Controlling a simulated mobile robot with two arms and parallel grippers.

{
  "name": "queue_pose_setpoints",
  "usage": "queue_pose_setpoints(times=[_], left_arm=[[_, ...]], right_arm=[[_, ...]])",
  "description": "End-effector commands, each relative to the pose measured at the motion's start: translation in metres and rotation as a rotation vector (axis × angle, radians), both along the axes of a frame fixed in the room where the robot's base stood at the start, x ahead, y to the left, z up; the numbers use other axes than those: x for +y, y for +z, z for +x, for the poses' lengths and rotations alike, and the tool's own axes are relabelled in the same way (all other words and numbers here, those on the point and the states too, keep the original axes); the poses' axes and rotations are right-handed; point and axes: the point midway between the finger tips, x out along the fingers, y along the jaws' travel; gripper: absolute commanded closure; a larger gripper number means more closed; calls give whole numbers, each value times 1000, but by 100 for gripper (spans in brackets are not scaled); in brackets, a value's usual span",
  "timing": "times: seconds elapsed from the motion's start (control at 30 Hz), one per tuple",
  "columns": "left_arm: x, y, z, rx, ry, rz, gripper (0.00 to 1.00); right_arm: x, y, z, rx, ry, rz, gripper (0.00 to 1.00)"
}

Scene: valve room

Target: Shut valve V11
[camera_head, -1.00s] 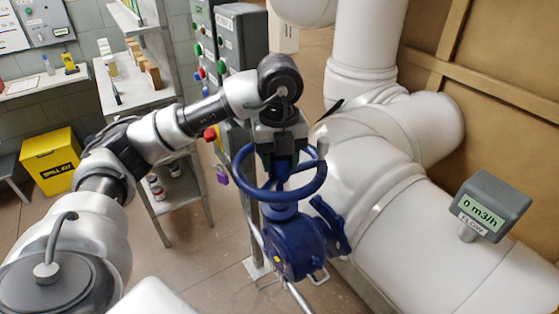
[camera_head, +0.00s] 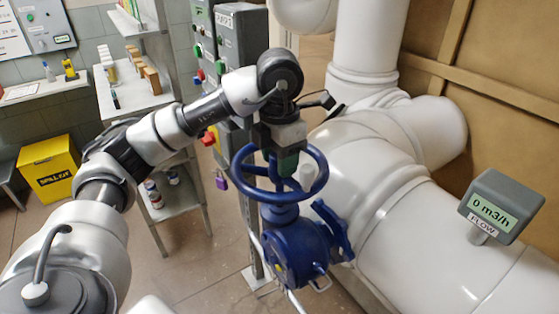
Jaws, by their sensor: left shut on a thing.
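The valve is a blue body (camera_head: 290,255) with a blue handwheel (camera_head: 243,184) on top, joined to the big white pipe. I can read no V11 tag on it. My left gripper (camera_head: 288,163) comes down from above and is shut on the handwheel, its greenish fingertips inside the ring near the far side. The gripper hides part of the far rim. A flow display (camera_head: 494,208) on the pipe reads 0 m3/h. My right gripper is not in view.
White pipes (camera_head: 400,220) fill the right side, close to the wheel. Behind stand grey control boxes (camera_head: 240,38) and a shelf rack (camera_head: 140,95). A purple padlock (camera_head: 222,183) hangs left of the wheel. A yellow spill kit box (camera_head: 48,172) sits on the floor.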

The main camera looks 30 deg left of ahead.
Motion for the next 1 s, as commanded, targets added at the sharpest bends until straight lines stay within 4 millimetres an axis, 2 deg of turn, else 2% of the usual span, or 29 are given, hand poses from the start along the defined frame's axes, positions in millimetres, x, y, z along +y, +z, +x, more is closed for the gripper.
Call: queue_pose_setpoints(times=[0.03, 0.1, 0.37, 0.7, 1.0], left_arm=[[-1, -6, -1, 12, -68, 3, 82], [-1, -6, -1, 12, -144, 3, 82], [-1, -6, -1, 12, -312, 1, 82], [-2, -6, -1, 11, -802, 0, 82], [-2, -6, -1, 11, -983, -1, 82]], right_arm=[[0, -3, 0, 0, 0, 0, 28], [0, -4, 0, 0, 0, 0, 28], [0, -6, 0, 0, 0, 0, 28], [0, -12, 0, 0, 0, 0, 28], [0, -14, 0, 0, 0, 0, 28]])
